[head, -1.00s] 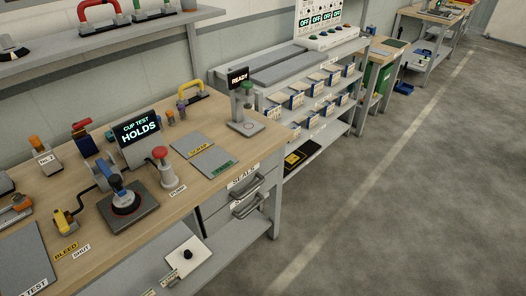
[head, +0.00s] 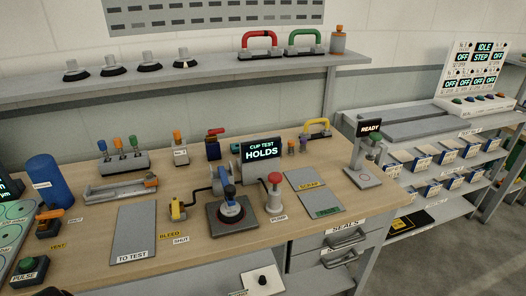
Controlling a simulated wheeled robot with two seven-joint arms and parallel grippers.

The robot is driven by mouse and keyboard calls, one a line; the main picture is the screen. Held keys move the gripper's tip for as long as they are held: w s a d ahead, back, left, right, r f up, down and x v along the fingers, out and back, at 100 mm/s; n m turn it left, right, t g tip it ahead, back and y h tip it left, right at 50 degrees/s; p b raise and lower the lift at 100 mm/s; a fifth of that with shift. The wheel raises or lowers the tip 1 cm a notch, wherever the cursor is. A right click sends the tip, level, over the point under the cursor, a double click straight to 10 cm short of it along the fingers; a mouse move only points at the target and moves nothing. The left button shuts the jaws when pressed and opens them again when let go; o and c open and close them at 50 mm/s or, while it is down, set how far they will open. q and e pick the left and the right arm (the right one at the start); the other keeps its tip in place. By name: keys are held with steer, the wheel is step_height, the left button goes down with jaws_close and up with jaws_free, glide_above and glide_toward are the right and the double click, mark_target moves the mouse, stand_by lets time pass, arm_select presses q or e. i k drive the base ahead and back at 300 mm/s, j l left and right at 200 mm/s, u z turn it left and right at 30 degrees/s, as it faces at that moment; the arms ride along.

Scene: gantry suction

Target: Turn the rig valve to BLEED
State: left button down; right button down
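The rig valve (head: 177,209) is a small yellow block-like valve on the wooden bench. The yellow BLEED label (head: 170,235) and the white SHUT label (head: 181,240) lie in front of it. I cannot tell which label its handle points to. A dark hose runs from it to the cup test rig (head: 213,242), where a blue-topped suction cup (head: 230,208) stands on a dark pad. The rig's display (head: 262,149) reads "CUP TEST HOLDS". A red-topped pump (head: 274,190) stands right of the cup.
A grey TO TEST plate (head: 133,228) lies left of the valve. Another valve (head: 49,220) with an orange handle, a blue cylinder (head: 47,182) and a green PULSE button (head: 29,268) are at far left. Grey mats (head: 312,180) and a READY stand (head: 368,150) are at right.

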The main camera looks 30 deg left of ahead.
mark_target(175, 205)
steer(key=u, duration=1.7)
